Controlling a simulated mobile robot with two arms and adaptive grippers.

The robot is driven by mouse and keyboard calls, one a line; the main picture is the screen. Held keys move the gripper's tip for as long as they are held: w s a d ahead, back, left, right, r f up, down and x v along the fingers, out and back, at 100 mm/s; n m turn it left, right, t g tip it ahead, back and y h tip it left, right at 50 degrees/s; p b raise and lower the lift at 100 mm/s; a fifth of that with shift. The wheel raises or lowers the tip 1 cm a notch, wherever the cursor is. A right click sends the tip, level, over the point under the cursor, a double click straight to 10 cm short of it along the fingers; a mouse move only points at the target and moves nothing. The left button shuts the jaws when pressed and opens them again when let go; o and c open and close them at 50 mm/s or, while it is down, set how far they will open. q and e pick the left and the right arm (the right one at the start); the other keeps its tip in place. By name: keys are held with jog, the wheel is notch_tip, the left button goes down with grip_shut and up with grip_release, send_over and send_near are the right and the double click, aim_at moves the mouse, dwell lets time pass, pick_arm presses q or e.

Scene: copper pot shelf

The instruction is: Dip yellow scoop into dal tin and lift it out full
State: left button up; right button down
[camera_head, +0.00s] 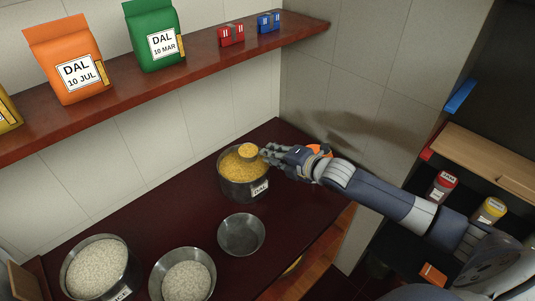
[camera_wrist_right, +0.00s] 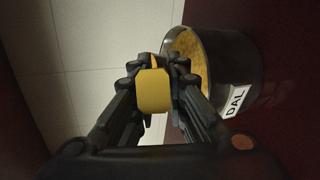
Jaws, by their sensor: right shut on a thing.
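The dal tin (camera_head: 243,188) is a dark metal pot with a DAL label, full of yellow dal, standing on the dark counter; it also shows in the right wrist view (camera_wrist_right: 232,70). The yellow scoop (camera_head: 248,150) is at the tin's upper rim in the head view, with yellow content visible in its top. My right gripper (camera_head: 268,152) is shut on the scoop, whose yellow side shows between the fingers in the wrist view (camera_wrist_right: 154,92). Whether the scoop touches the dal is unclear. My left gripper is not in view.
An empty metal bowl (camera_head: 241,235) stands in front of the tin. A pot of rice (camera_head: 97,268) and a bowl of rice (camera_head: 185,280) stand at front left. A wooden shelf (camera_head: 180,80) with DAL packets runs above. An orange thing (camera_head: 318,150) is partly behind my right wrist.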

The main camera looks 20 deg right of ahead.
jog(key=shift+a, duration=0.15)
jog(key=shift+w+a, duration=0.3)
jog(key=shift+a, duration=0.4)
